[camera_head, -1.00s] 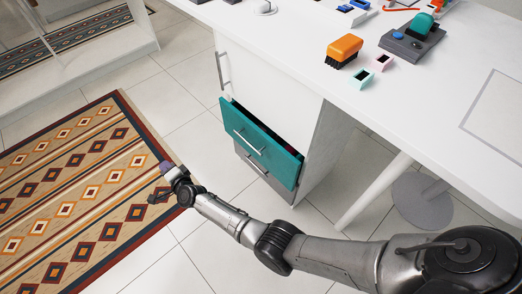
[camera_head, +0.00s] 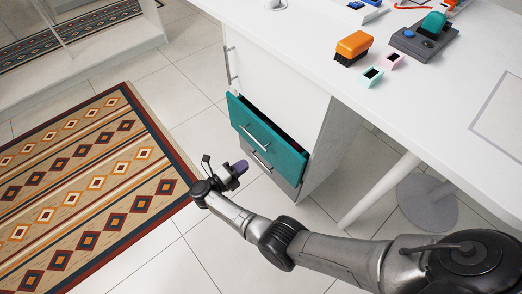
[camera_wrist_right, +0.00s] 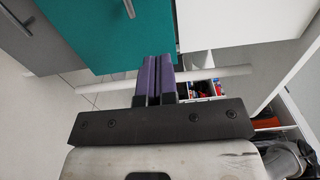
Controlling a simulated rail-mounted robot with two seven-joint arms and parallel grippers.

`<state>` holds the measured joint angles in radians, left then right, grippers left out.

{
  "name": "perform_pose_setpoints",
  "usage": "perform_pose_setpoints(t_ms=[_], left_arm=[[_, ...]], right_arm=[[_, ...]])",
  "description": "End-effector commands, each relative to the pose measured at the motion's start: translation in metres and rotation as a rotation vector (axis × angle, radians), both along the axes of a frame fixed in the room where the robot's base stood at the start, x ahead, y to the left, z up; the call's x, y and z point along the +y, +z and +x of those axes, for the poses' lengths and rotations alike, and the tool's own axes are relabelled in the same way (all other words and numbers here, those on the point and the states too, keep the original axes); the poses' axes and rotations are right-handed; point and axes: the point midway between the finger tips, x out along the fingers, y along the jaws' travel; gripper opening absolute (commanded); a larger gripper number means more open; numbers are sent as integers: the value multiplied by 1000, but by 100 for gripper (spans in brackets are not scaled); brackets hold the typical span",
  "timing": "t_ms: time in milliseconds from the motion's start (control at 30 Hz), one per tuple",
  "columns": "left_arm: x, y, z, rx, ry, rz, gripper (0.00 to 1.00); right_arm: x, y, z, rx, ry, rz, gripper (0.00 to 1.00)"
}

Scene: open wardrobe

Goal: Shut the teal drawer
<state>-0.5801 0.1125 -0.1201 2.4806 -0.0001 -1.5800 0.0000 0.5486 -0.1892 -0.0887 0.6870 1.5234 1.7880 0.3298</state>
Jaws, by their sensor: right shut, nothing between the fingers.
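The teal drawer (camera_head: 284,148) is in the white desk cabinet and stands partly open. A dark gap shows behind the top of its front, and a silver bar handle runs across it. My right gripper (camera_head: 240,168) is in front of and below the teal front in the head view, its purple fingers pointing toward the cabinet. The fingers (camera_wrist_right: 157,78) are shut and empty in the wrist view. The teal front (camera_wrist_right: 108,42) fills the upper middle there; I cannot tell whether the fingertips touch it. My left gripper is not in view.
A grey drawer (camera_head: 252,160) sits below the teal one. The white desktop (camera_head: 440,90) above holds an orange brush (camera_head: 353,45), small boxes and a grey device. A patterned rug (camera_head: 90,190) lies left on the tiled floor. A white desk leg (camera_head: 380,190) stands right.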

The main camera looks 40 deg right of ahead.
Motion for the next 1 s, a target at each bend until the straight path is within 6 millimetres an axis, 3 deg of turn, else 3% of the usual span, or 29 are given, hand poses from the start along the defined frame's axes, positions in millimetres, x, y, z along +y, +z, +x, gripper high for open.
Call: perform_pose_setpoints(t_ms=[600, 800, 1000], left_arm=[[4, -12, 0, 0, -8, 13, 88], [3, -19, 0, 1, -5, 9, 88], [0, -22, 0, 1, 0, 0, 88]], right_arm=[[-103, -2, -1, 6, 5, -3, 0], [-125, -1, -1, 6, 5, -2, 0], [-135, -1, -1, 8, 6, -1, 0]])
